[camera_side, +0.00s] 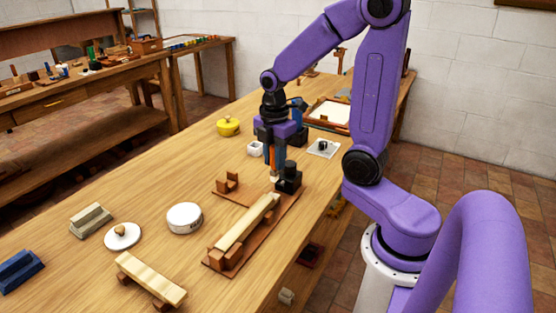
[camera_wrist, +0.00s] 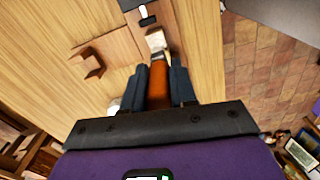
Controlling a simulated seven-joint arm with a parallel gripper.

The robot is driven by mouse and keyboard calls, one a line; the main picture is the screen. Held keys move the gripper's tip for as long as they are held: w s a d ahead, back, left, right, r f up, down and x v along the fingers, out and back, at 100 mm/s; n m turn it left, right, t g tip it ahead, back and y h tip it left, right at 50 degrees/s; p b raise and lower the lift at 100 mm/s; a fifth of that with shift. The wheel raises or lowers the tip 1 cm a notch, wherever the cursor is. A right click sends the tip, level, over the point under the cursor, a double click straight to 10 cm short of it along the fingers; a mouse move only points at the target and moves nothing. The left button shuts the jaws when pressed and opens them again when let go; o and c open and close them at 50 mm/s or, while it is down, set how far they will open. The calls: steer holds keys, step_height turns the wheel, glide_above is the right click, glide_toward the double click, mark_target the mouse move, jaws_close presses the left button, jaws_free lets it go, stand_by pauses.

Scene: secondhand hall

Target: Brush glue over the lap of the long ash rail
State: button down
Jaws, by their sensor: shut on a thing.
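The long ash rail (camera_side: 244,224) is a pale bar lying in a brown wooden fixture (camera_side: 226,265) near the table's right edge. My gripper (camera_side: 275,160) points down over the rail's far end, beside a black block (camera_side: 289,176). It is shut on a brush with an orange handle; the brush handle also shows between the fingers in the wrist view (camera_wrist: 159,84). The brush's pale tip (camera_wrist: 156,40) points down toward the rail's far end. I cannot tell whether it touches the lap, which the brush and black block largely hide.
A white round tin (camera_side: 185,218), a white knobbed lid (camera_side: 122,236) and a short pale rail on blocks (camera_side: 150,279) stand left of the fixture. A yellow pot (camera_side: 228,126), a small white cup (camera_side: 254,149) and a white-filled tray (camera_side: 330,114) are farther back.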

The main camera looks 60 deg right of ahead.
mark_target(278, 174)
steer(key=shift+s+d+f, duration=0.1)
steer(key=shift+s+f, duration=0.2)
steer(key=shift+s, duration=0.3)
steer(key=shift+f, duration=1.85)
steer(key=shift+f, duration=0.2)
steer(key=c, duration=1.6)
jaws_free()
jaws_close()
steer(key=shift+f, duration=0.45)
stand_by(1.9)
steer(key=shift+w, duration=0.15)
